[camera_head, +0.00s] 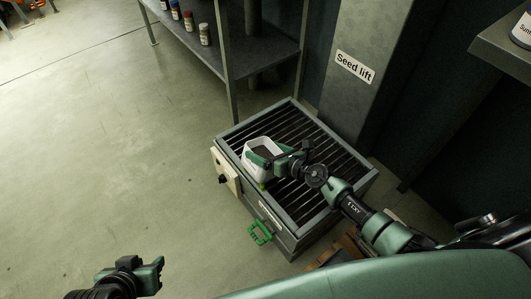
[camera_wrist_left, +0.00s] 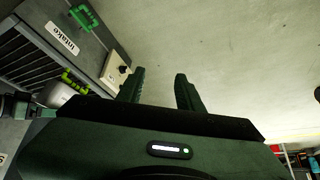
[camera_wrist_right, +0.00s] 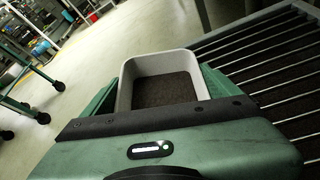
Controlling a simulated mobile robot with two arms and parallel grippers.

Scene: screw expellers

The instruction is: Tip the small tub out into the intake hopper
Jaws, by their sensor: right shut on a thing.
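The small tub (camera_head: 250,169) is white with dark contents, and it is above the left part of the intake hopper (camera_head: 336,146). My right gripper (camera_head: 262,159) is shut on the tub. In the right wrist view the tub (camera_wrist_right: 122,92) is between the fingers, with dark grainy material (camera_wrist_right: 165,90) inside. The tub looks about upright there. The hopper has a grey frame and dark bars across its top. My left gripper (camera_head: 153,270) is away at the lower left; the left wrist view shows its fingers (camera_wrist_left: 161,92) apart with nothing between them.
A green handle (camera_head: 260,233) and a cream switch box (camera_head: 225,172) are on the hopper's sides. The "Seed lift" column (camera_head: 355,67) stands behind it. A shelf with several bottles (camera_head: 204,35) is at the back. The floor (camera_head: 90,150) on the left is clear.

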